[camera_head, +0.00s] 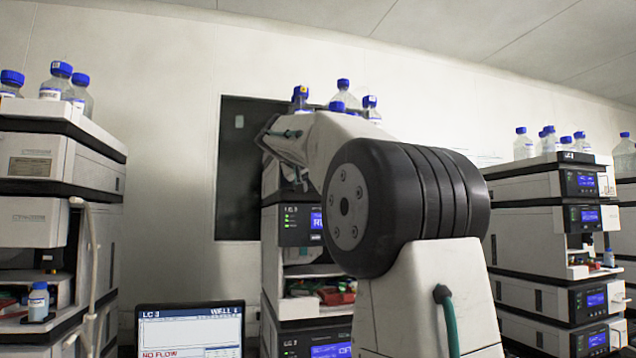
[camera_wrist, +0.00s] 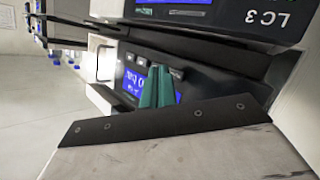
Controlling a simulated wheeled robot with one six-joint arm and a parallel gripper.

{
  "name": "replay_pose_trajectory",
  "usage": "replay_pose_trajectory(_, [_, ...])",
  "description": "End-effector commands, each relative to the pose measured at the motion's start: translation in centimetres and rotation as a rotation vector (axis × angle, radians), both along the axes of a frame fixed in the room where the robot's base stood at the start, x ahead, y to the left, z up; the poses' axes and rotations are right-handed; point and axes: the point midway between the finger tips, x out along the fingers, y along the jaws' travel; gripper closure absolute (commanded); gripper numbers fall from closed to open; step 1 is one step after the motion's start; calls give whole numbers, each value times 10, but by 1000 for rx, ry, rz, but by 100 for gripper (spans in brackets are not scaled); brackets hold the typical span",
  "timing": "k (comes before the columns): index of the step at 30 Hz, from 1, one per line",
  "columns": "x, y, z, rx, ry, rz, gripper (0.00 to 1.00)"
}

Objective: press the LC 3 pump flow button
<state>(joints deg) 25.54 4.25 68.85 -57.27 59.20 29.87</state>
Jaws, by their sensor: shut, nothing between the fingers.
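The LC 3 stack (camera_head: 291,258) stands in the middle of the head view, partly hidden behind my arm. Its LC 3 label also shows, rotated, at the top right of the wrist view on a dark module front (camera_wrist: 235,18). A lower panel with a blue display (camera_wrist: 135,82) and small grey buttons (camera_wrist: 142,61) is behind my gripper (camera_wrist: 160,70) in the wrist view. The teal fingers are shut and empty, and cover part of that display. I cannot tell whether they touch the panel, or which button is the pump flow button. In the head view my fingers cannot be made out.
A laptop (camera_head: 190,330) reads LC 3 and NO FLOW at the bottom left. Other stacks stand at left (camera_head: 60,180) and right (camera_head: 535,220). Blue-capped bottles (camera_head: 343,92) stand on top of the LC 3 stack. Pale floor shows at the wrist view's left.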

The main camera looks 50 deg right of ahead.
Motion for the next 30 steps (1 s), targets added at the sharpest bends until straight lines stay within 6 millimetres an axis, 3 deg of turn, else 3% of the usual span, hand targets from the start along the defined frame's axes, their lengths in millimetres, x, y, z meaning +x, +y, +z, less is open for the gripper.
replay_pose_trajectory(30, [9,-5,0,0,0,0,100])
